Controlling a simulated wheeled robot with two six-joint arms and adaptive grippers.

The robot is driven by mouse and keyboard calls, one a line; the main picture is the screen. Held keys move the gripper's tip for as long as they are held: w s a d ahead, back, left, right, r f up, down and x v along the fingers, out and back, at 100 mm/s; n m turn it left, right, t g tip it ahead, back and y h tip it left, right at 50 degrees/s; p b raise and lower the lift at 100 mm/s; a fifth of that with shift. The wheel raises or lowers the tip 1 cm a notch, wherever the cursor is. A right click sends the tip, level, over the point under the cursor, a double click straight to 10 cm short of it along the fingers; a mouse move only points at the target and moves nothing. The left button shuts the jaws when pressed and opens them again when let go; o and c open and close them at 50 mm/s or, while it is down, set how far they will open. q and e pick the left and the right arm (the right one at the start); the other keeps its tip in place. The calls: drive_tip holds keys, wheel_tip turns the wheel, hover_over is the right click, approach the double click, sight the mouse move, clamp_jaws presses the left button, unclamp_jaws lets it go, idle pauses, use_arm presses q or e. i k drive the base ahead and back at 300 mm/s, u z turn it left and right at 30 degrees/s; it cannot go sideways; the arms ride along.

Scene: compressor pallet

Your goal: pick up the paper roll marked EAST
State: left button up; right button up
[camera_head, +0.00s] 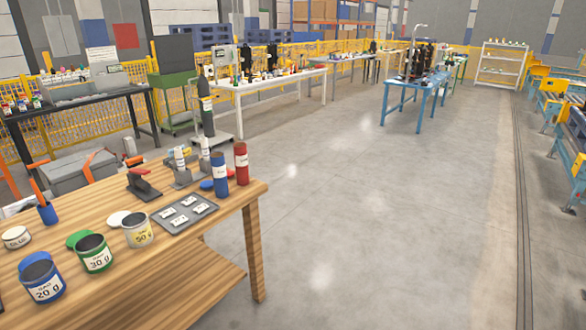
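I cannot make out a paper roll marked EAST anywhere. Small white upright pieces (180,157) stand near the back of the wooden table (150,290), but their marks are too small to read and I cannot tell whether they are paper rolls. A blue cylinder (219,175) and a red cylinder (241,163) with pale labels stand upright at the table's back right corner. Neither of my grippers shows in the head view.
The wooden table also holds a grey tray (161,215) and labelled blue (42,283), green (95,257) and pale (138,232) jars. A black table (75,103), a white table (262,86) and a blue table (410,87) stand beyond. The middle floor is clear.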

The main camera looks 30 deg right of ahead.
sight(178, 150)
drive_tip(key=z, duration=2)
drive_tip(key=i, duration=2.35)
drive_tip(key=u, duration=2.55)
drive_tip(key=i, duration=0.8)
drive_tip(key=u, duration=0.25)
